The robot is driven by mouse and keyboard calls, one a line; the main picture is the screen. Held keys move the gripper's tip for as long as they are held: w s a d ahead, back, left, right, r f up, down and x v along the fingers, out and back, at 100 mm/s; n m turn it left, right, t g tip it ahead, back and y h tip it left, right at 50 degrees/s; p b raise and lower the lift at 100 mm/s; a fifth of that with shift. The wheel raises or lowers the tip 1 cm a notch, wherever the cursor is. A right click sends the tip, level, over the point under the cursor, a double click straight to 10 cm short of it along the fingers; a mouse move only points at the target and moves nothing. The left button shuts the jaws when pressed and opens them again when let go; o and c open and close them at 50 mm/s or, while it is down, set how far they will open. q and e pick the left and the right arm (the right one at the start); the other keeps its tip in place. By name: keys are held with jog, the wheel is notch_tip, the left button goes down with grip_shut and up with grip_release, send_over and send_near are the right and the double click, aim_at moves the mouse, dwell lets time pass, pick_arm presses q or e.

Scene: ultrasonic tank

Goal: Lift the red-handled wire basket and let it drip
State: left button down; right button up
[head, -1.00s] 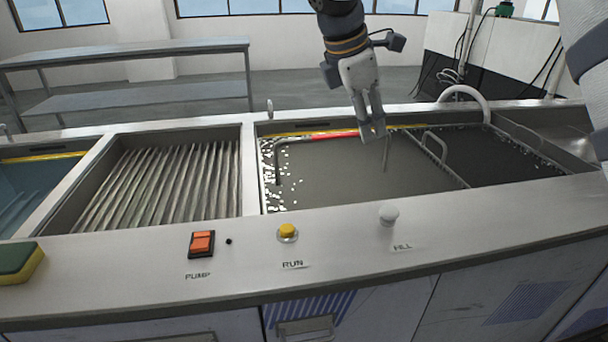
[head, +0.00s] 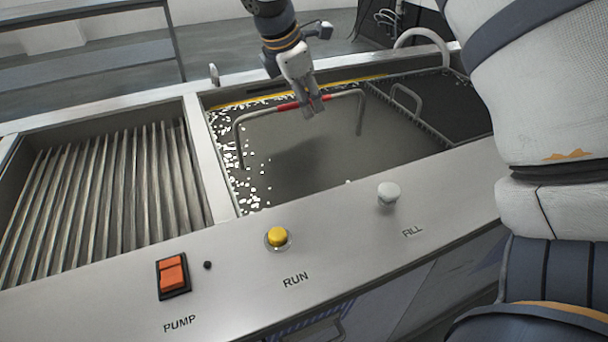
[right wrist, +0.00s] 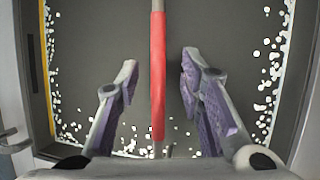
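The basket's bent metal handle with its red grip (head: 289,106) stands up out of the grey tank (head: 310,150) in the head view. The basket body is hidden under the murky surface. My right gripper (head: 315,106) is at the right part of the red grip. In the right wrist view, the red grip (right wrist: 158,85) runs between the two fingers of my right gripper (right wrist: 160,68). The fingers are apart, with a gap on each side of the grip. My left gripper is not in view.
A ribbed basin (head: 110,195) lies left of the tank. A smaller metal handle (head: 405,100) stands to the right, by a dark section. An orange PUMP switch (head: 173,275), yellow RUN button (head: 277,237) and white FILL knob (head: 388,193) line the front ledge. White specks float on the surface.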

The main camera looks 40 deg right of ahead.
jog(key=shift+x, duration=1.05)
jog(key=shift+w+r, duration=0.1)
jog(key=shift+f, duration=0.25)
jog(key=shift+c, duration=0.6)
grip_shut()
